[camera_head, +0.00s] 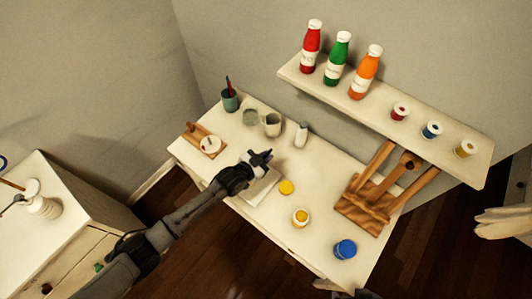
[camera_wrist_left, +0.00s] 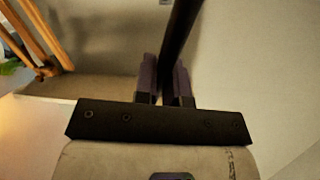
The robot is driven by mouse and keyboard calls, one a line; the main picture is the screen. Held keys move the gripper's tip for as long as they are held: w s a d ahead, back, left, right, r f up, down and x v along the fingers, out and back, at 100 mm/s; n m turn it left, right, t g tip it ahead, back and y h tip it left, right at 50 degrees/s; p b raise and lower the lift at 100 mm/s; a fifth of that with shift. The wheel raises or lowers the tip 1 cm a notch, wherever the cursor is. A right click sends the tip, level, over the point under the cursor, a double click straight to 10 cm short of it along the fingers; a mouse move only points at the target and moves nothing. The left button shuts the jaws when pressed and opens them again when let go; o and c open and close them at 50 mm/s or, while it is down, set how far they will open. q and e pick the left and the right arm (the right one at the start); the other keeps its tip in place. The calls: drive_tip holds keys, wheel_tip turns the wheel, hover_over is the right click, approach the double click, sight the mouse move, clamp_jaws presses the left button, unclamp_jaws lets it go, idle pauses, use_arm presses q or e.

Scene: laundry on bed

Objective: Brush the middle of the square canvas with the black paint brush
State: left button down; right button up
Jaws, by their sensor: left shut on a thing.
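The square canvas (camera_head: 264,190) is a pale square lying on the white table, partly hidden by my left gripper and forearm. My left gripper (camera_head: 262,157) is over the canvas's far left part in the head view; I cannot tell its exact height. In the left wrist view, its dark fingers (camera_wrist_left: 166,88) are shut on a long black rod, the black paint brush (camera_wrist_left: 180,32). The brush runs up out of that view, so its bristle end is hidden. My right gripper is not in view.
The white table (camera_head: 325,172) holds a wooden easel (camera_head: 368,205), a blue paint jar (camera_head: 345,249), yellow paint jars (camera_head: 301,217), a grey mug (camera_head: 272,124) and a green brush cup (camera_head: 230,100). A shelf (camera_head: 387,101) with bottles and jars hangs behind.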

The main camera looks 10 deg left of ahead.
use_arm(q)
drive_tip(key=shift+s+f+b, duration=0.1)
drive_tip(key=shift+f+b, duration=0.4)
drive_tip(key=shift+f, duration=0.1)
drive_tip(key=shift+f+b, duration=1.95)
drive_tip(key=shift+f, duration=0.4)
drive_tip(key=shift+f+b, duration=0.45)
drive_tip(key=shift+b, duration=0.05)
